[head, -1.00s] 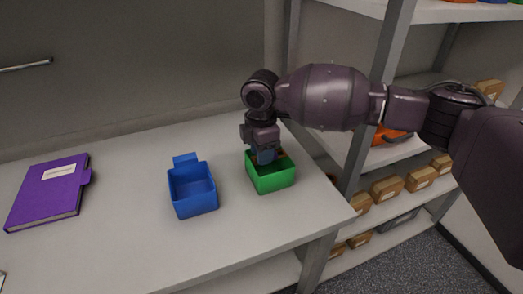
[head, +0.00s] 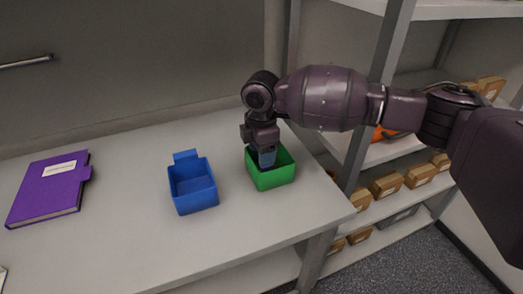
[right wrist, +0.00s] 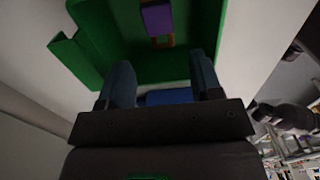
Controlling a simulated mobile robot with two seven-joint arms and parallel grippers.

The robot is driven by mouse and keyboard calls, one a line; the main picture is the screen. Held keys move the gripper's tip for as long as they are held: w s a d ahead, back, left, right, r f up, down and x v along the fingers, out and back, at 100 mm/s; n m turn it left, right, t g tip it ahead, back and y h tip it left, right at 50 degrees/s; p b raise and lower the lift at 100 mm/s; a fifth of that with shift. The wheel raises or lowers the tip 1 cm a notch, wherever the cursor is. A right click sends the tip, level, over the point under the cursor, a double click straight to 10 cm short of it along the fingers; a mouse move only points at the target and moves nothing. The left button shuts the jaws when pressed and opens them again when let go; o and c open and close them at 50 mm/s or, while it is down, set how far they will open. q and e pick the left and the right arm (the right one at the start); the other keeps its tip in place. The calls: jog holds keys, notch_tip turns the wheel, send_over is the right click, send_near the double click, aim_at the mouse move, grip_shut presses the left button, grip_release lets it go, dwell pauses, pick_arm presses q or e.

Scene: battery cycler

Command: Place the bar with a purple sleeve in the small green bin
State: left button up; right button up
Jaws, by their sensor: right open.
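The small green bin (head: 272,178) stands on the table near its right end. My right gripper (head: 267,160) points down into the bin's opening. In the right wrist view its two fingers (right wrist: 162,85) are apart, with a gap between them. The bar with a purple sleeve (right wrist: 157,18) shows beyond the fingertips, inside the green bin (right wrist: 100,40), apart from the fingers. Its brown-orange body shows around the sleeve. In the head view the bar is hidden by the gripper and bin wall. My left gripper is in neither view.
A blue bin (head: 193,188) stands left of the green one. A purple binder (head: 50,188) lies at the table's far left. Shelves with several brown boxes (head: 386,186) stand to the right. A blue patch (right wrist: 168,97) shows between my fingers; I cannot tell what it is.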

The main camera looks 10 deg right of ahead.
notch_tip(320, 180, up, 6)
jog(key=r, duration=0.1)
notch_tip(320, 180, up, 6)
jog(key=p, duration=0.1)
send_over(262, 171)
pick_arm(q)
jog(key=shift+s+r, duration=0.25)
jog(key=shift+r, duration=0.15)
pick_arm(e)
jog(key=shift+w+r, duration=0.1)
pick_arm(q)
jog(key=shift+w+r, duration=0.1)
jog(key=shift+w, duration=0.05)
